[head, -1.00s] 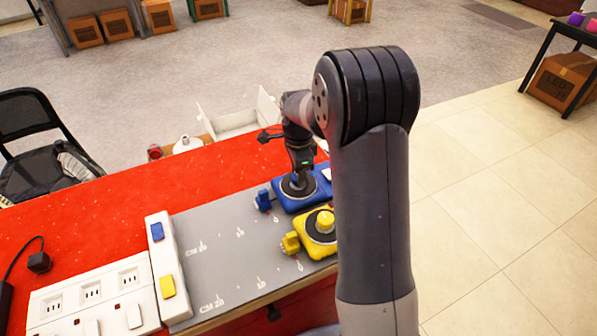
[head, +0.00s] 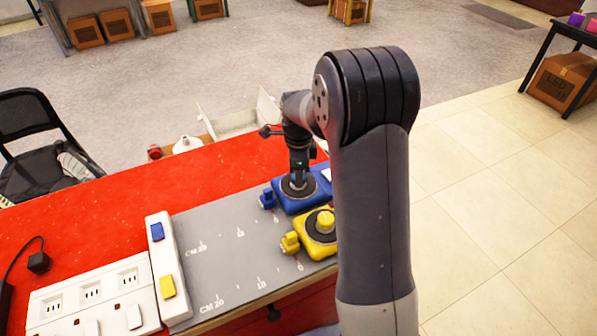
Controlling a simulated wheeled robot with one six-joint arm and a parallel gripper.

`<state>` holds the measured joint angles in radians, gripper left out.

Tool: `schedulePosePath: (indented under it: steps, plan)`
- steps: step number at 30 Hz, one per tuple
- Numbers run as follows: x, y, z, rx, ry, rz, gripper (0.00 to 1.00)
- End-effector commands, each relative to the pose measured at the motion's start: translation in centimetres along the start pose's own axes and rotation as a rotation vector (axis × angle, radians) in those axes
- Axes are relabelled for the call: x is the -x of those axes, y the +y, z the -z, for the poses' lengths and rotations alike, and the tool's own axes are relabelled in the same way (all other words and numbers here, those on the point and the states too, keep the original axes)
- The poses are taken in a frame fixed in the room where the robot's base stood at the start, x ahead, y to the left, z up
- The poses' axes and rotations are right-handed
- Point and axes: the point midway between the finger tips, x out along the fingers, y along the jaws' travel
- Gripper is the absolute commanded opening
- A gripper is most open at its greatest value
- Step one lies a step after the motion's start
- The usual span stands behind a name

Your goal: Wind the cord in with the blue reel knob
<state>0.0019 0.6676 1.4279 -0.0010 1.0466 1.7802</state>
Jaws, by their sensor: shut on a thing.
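The blue reel (head: 312,203) sits at the far right end of the grey measuring board (head: 215,275). My gripper (head: 298,181) points down onto the reel's dark round disc and is shut on its knob, which the jaws hide. The blue cord end piece (head: 267,199) lies just left of the blue reel, almost against it. No length of cord can be made out between them. The yellow reel (head: 322,236), with its yellow knob (head: 325,221) in plain view, sits nearer than the blue one. Its yellow end piece (head: 290,243) is close on its left.
A white strip with a blue switch (head: 157,231) and a yellow switch (head: 167,287) stands at the board's left end. A white socket strip (head: 95,297) is farther left. The red table (head: 120,200) is clear behind the board.

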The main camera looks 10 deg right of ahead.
Motion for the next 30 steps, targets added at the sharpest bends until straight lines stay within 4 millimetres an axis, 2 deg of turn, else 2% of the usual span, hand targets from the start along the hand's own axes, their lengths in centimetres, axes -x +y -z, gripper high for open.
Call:
schedulePosePath:
  steps: [1, 9, 17, 23, 30]
  plan:
    - [0.1, -0.1, 0.0, -0.003, -0.002, 0.004, 0.37]
    - [0.1, -0.1, 0.0, -0.002, -0.001, 0.002, 0.57]
    - [0.3, -0.1, 0.0, -0.001, -0.001, 0.002, 0.57]
    - [3.0, -0.1, 0.0, -0.001, -0.002, 0.005, 0.57]
    - [7.9, -0.1, 0.0, -0.001, -0.002, 0.006, 0.57]
